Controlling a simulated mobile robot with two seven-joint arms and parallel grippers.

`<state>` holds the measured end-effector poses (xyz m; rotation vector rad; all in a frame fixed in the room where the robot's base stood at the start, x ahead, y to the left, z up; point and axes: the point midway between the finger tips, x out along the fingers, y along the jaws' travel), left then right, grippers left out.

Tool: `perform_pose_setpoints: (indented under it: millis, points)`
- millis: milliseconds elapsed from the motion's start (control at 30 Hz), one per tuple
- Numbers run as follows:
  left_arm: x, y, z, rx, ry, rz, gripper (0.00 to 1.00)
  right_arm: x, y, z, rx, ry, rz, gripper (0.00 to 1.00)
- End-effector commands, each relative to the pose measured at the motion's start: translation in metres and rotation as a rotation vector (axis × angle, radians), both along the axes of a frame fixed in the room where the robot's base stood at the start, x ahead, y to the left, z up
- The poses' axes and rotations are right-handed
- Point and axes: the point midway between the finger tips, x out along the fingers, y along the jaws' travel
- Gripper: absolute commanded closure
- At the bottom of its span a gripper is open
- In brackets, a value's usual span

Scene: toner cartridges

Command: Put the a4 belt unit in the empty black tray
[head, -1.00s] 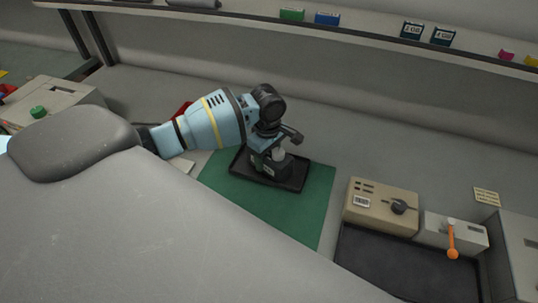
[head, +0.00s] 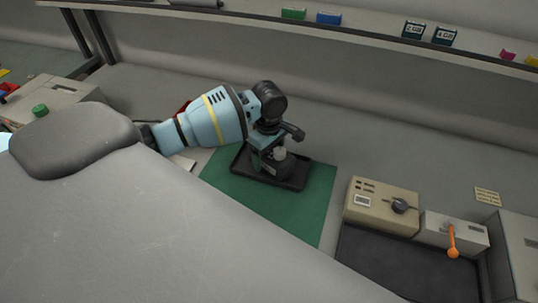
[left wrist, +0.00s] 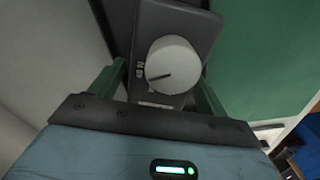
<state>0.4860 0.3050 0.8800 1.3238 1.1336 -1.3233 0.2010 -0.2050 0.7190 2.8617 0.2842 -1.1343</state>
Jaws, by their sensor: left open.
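A dark grey block with a white round knob, which I take for the a4 belt unit (head: 283,168), stands in the black tray (head: 299,184) on the green mat. In the left wrist view the unit (left wrist: 178,25) lies between my green fingers, its knob facing the camera; the small lettering beside the knob is too unclear to read. My left gripper (head: 267,158) is open, low over the tray, with a finger on either side of the unit. It also shows in the left wrist view (left wrist: 160,78). The gripper hides part of the unit. My right gripper is out of view.
The green mat (head: 313,210) has free room around the tray. A beige box with a dark knob (head: 381,205) and a grey box with an orange lever (head: 453,232) stand at the right, behind a dark tray (head: 385,262). A shelf (head: 370,33) runs along the back.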

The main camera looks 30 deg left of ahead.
Motion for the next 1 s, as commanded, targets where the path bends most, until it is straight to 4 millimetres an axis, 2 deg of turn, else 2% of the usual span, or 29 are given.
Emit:
perform_pose_setpoints:
  millis: [33,300,500,700,1000]
  points:
    - [0.002,0.000,0.012,-0.001,-0.009,-0.001,0.24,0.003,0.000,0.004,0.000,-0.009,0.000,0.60]
    - [0.002,-0.001,0.067,-0.003,-0.012,-0.002,0.24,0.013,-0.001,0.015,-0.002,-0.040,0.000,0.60]
    - [0.001,-0.001,0.097,-0.003,-0.005,-0.002,0.24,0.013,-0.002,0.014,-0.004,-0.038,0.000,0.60]
    - [0.001,-0.001,0.112,-0.002,-0.003,-0.001,0.24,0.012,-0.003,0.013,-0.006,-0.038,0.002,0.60]
    - [0.000,-0.001,0.114,-0.002,-0.002,-0.001,0.24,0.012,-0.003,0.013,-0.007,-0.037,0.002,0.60]
